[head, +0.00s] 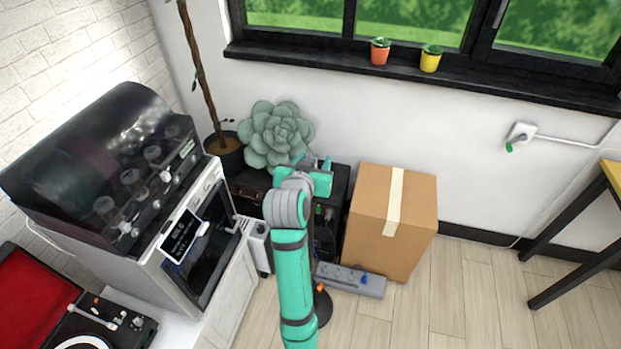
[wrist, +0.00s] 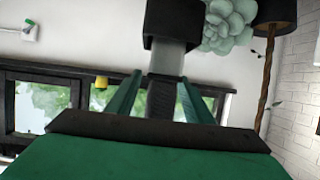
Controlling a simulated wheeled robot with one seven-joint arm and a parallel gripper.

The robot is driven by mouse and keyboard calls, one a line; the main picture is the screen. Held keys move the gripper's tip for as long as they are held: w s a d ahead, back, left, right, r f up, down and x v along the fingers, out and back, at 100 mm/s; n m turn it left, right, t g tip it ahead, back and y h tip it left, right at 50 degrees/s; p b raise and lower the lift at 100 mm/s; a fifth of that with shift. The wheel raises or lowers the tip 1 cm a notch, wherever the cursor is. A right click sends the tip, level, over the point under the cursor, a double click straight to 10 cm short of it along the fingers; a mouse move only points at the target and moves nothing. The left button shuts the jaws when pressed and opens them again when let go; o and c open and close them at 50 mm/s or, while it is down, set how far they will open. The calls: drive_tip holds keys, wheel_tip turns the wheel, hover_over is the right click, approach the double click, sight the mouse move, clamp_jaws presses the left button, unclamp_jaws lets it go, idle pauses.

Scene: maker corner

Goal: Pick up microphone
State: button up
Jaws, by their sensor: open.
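My gripper (head: 322,162) is held over the black cabinet by the wall, seen in the head view. In the wrist view, which is upside down, its two green fingers (wrist: 157,98) are apart. An upright object with a black lower block, a grey neck (wrist: 172,58) and a dark ribbed end shows between and beyond the fingers; it looks like the microphone. The ribbed end lies between the fingertips in the picture, but I cannot tell whether they touch it. In the head view I cannot make out the microphone, as my arm and gripper cover that spot.
A cardboard box (head: 415,225) stands right of the cabinet (head: 252,186). A large succulent (head: 275,135) and a potted trunk plant (head: 226,148) are behind and left. A grey power strip (head: 350,280) lies on the floor. A white machine (head: 190,262) stands left. Floor at right is clear.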

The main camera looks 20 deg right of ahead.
clamp_jaws()
drive_tip(key=shift+r, duration=0.1)
